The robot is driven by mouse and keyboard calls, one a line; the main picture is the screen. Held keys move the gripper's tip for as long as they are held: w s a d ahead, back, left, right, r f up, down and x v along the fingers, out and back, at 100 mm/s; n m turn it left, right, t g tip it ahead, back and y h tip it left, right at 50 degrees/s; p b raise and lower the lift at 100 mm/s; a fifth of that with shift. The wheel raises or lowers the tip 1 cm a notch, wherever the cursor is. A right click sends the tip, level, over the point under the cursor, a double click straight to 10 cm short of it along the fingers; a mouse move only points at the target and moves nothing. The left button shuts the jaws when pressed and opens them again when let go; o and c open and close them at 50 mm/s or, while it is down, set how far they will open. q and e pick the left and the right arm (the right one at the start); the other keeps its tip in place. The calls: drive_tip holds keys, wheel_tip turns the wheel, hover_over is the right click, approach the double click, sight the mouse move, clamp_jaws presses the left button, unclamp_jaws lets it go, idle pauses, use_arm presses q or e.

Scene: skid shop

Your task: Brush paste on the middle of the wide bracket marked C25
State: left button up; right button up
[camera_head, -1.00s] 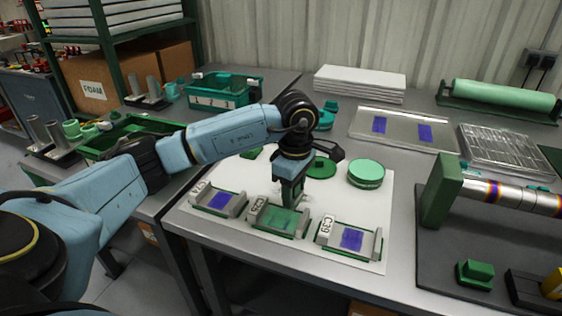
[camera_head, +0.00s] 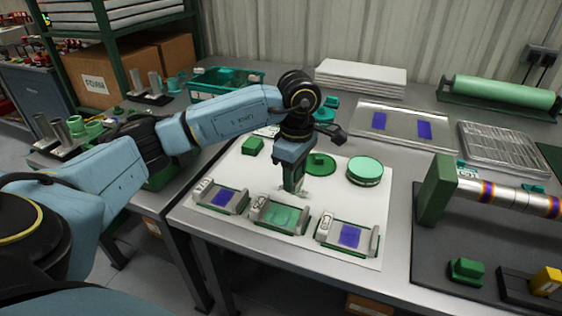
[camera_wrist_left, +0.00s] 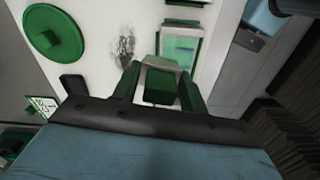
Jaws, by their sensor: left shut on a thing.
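Three wide brackets with pale end blocks stand in a row on a white mat (camera_head: 358,205). The left bracket (camera_head: 222,197) and right bracket (camera_head: 350,235) have blue-purple patches; the middle bracket (camera_head: 280,215) has a green one. Their labels are too small to read surely, so I cannot tell which is C25. My left gripper (camera_head: 293,180) points down just behind the middle bracket, shut on a green block-like handle (camera_wrist_left: 160,85), likely the brush. Its bristles are not clearly visible. The green-patched bracket (camera_wrist_left: 180,48) shows beyond it in the left wrist view. My right gripper is out of view.
A round green tin (camera_head: 365,170), a green disc with a knob (camera_head: 319,164) and a green block (camera_head: 252,146) stand around my gripper on the mat. Grey streaks (camera_wrist_left: 125,48) mark the mat. A green-ended roller stand (camera_head: 437,195) is at the right.

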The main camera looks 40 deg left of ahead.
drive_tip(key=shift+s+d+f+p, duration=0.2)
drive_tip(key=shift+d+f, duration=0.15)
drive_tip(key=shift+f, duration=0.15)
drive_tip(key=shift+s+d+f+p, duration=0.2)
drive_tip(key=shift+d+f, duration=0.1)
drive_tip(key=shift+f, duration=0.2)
